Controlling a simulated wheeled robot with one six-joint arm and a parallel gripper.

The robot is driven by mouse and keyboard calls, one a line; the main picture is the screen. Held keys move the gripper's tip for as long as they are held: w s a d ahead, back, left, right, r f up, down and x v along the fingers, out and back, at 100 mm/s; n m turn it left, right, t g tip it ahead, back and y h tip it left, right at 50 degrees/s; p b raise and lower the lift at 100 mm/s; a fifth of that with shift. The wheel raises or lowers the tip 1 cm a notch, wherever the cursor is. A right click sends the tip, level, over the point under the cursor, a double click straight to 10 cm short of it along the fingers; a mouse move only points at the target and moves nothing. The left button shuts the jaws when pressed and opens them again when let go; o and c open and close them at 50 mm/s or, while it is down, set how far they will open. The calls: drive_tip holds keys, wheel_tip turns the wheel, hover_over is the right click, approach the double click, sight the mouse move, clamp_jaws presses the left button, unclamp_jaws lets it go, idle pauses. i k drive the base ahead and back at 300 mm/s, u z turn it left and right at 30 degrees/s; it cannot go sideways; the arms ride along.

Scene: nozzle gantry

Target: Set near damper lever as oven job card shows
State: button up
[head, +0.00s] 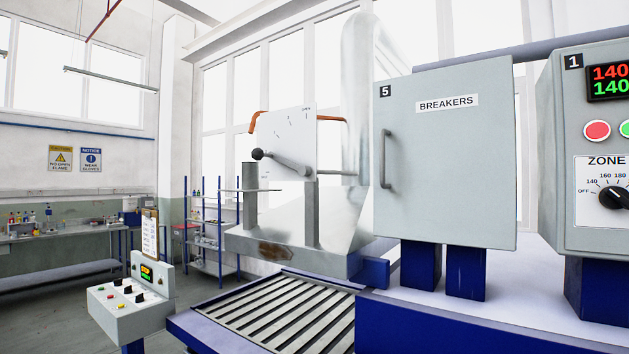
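The damper lever (285,162) is a grey bar with a black ball knob (257,154) at its left end. It slopes gently down to the right across a white plate (285,128). The plate has several short dark marks in an arc, and its lettering is too small to read. The lever's knob end points left, below the marks I can make out. A clipboard with a white sheet (150,235) stands above a grey control box at the lower left. Its text is too small to read, and I cannot tell if it is the job card. My gripper is out of view.
A slatted roller conveyor (275,315) lies below the metal hood (300,235). A closed breaker cabinet (445,150) marked 5 stands right of the lever. A zone panel (595,220) marked 1 is at the right edge. The control box (130,310) stands left of the conveyor.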

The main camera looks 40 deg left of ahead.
sight(257, 155)
drive_tip(key=u, duration=1.95)
drive_tip(key=k, duration=0.4)
drive_tip(key=u, duration=1.3)
drive_tip(key=i, duration=1.75)
drive_tip(key=z, duration=0.75)
drive_tip(key=i, duration=0.35)
drive_tip(key=z, duration=0.3)
